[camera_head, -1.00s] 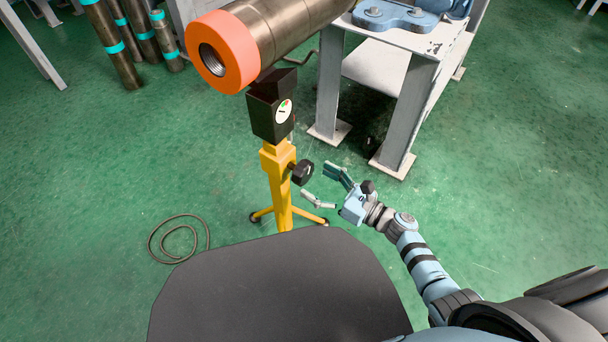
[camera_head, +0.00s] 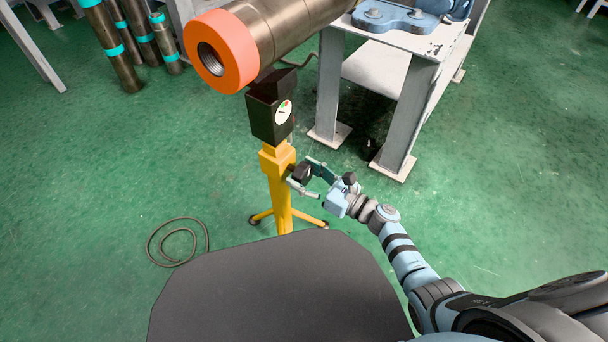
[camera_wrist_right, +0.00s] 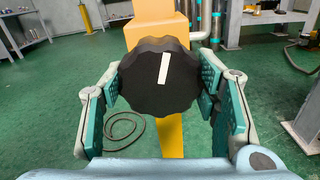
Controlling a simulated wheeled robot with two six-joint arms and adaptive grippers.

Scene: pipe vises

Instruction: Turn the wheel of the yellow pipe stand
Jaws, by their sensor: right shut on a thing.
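The yellow pipe stand (camera_head: 279,190) stands upright on the green floor, with a black head under a thick pipe. Its black wheel (camera_head: 302,173) sticks out on the right side of the post. In the right wrist view the wheel (camera_wrist_right: 160,78) is scalloped, with a white mark tilted slightly right of upright. My right gripper (camera_head: 308,178) is at the wheel, its two fingers on either side of it. In the right wrist view the gripper (camera_wrist_right: 160,90) is shut on the wheel, with teal pads against its left and right rims. My left gripper is not in view.
The pipe (camera_head: 270,35) with an orange end collar (camera_head: 222,52) lies above the stand. A grey metal table (camera_head: 408,90) stands to the right behind it. A cable loop (camera_head: 178,240) lies on the floor at left. Several pipes (camera_head: 112,45) stand at the back left.

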